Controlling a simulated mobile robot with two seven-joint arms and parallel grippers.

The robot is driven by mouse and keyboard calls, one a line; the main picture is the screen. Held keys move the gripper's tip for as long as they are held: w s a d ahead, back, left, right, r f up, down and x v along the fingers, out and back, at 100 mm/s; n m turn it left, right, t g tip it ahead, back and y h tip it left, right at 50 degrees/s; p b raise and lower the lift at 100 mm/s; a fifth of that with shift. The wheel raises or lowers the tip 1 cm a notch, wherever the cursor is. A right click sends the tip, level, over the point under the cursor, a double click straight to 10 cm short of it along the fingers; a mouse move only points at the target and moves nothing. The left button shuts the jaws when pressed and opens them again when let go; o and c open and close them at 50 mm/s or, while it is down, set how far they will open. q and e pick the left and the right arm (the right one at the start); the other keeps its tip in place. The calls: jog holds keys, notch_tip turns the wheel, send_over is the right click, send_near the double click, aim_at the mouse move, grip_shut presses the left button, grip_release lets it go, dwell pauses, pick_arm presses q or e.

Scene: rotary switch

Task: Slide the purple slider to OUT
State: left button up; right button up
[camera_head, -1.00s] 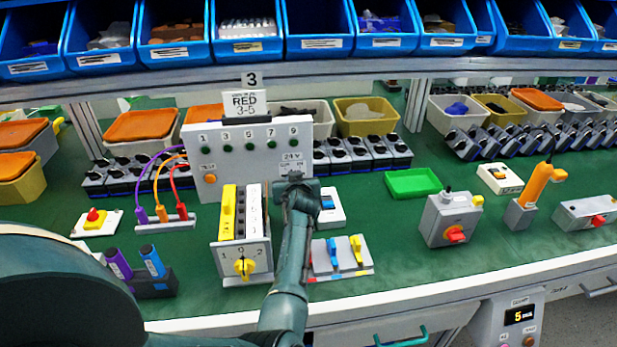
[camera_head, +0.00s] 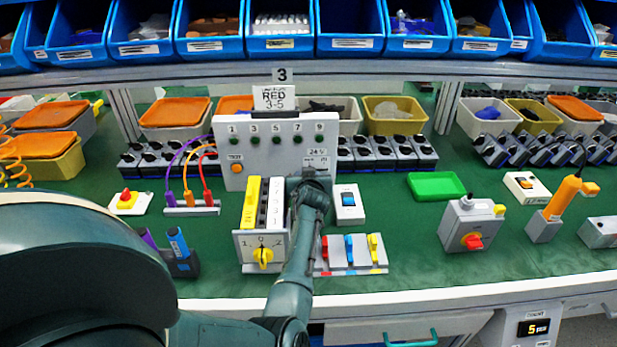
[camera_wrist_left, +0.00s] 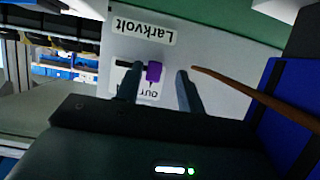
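The purple slider (camera_wrist_left: 154,71) shows in the left wrist view on a pale panel (camera_wrist_left: 190,55). A dark slot shows just left of it. An upside-down OUT label (camera_wrist_left: 148,92) is below it, partly hidden by a finger. My left gripper (camera_wrist_left: 159,74) is open, with one finger on each side of the slider. The left finger looks very close to it, a gap shows on the right, and contact cannot be told. In the head view my left gripper (camera_head: 311,187) is at the front of the grey panel box (camera_head: 268,155), hiding the slider. My right gripper is not in view.
A yellow-knobbed switch block (camera_head: 262,245) stands left of my left forearm; a block of coloured levers (camera_head: 350,252) is to its right. A brown cable (camera_wrist_left: 250,92) crosses the right of the wrist view.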

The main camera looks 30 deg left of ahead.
pick_arm(q)
jog(key=shift+d, duration=0.1)
notch_tip(320, 180, up, 10)
jog(key=shift+r+p, duration=0.1)
jog(key=shift+p, duration=0.35)
dwell(0.5)
